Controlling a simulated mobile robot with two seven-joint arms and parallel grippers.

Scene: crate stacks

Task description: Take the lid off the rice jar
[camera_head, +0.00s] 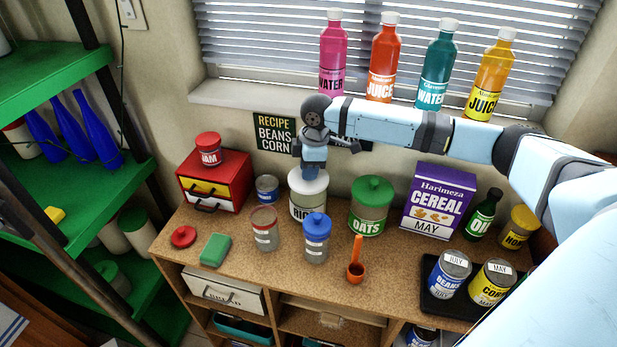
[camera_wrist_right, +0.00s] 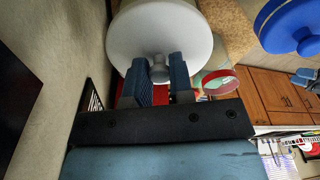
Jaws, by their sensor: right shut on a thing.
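The rice jar (camera_head: 307,208) stands on the wooden counter, with a white lid (camera_head: 308,183) on its top; I cannot tell if there is a gap under the lid. My right gripper (camera_head: 313,172) points down at the lid from above. In the right wrist view the round white lid (camera_wrist_right: 160,30) fills the upper middle, and my right gripper (camera_wrist_right: 160,78) is shut on its small knob (camera_wrist_right: 158,72). The jar's body is mostly hidden behind the lid there. My left gripper is not in view.
The oats jar (camera_head: 369,212) stands right of the rice jar. A blue-lidded jar (camera_head: 316,238), a red-rimmed jar (camera_head: 264,232) and an orange scoop (camera_head: 356,268) are in front. A small can (camera_head: 267,189) and red drawer box (camera_head: 217,183) are left. Bottles line the sill (camera_head: 240,95) behind.

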